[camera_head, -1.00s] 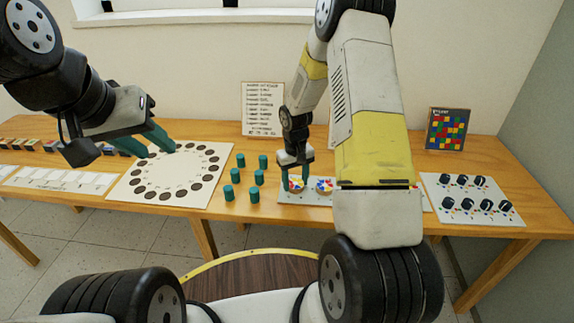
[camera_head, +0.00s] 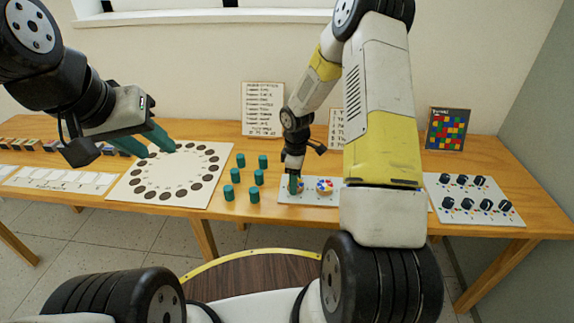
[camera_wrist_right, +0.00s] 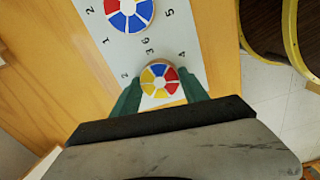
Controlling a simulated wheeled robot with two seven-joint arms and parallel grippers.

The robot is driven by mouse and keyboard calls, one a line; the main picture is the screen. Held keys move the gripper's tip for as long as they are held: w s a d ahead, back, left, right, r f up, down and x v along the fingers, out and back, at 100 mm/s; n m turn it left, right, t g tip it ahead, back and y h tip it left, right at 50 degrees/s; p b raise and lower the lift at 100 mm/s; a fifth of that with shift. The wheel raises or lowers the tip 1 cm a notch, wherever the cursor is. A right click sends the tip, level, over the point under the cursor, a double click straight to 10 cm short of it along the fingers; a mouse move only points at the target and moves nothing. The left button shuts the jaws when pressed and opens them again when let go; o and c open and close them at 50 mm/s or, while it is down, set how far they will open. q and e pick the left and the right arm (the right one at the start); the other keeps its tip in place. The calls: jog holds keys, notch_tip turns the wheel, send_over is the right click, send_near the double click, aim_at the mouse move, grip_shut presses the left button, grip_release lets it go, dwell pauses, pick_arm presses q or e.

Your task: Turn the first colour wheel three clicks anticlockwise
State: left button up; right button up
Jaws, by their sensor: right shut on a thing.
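The first colour wheel (camera_wrist_right: 160,79), a small disc with blue, yellow, red and white sectors, sits at the near end of a white numbered panel (camera_wrist_right: 190,45) in the right wrist view. In the head view the wheel (camera_head: 300,187) is partly hidden. My right gripper (camera_wrist_right: 161,92) is shut on the wheel, with one teal finger at each side of it. In the head view it (camera_head: 294,186) points down at the panel's left end. A second wheel (camera_head: 324,186) is beside it and also shows in the wrist view (camera_wrist_right: 128,12). My left gripper (camera_head: 158,151) is open and empty.
Several teal cylinders (camera_head: 228,193) stand left of the panel. A white board with a ring of dark discs (camera_head: 165,196) lies under my left gripper. A knob board (camera_head: 470,210) lies at the right. Signs (camera_head: 263,110) stand at the back of the wooden table (camera_head: 80,130).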

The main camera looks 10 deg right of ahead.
jog(key=shift+n, duration=1.6)
jog(key=o, duration=1.4)
jog(key=shift+r, duration=3.9)
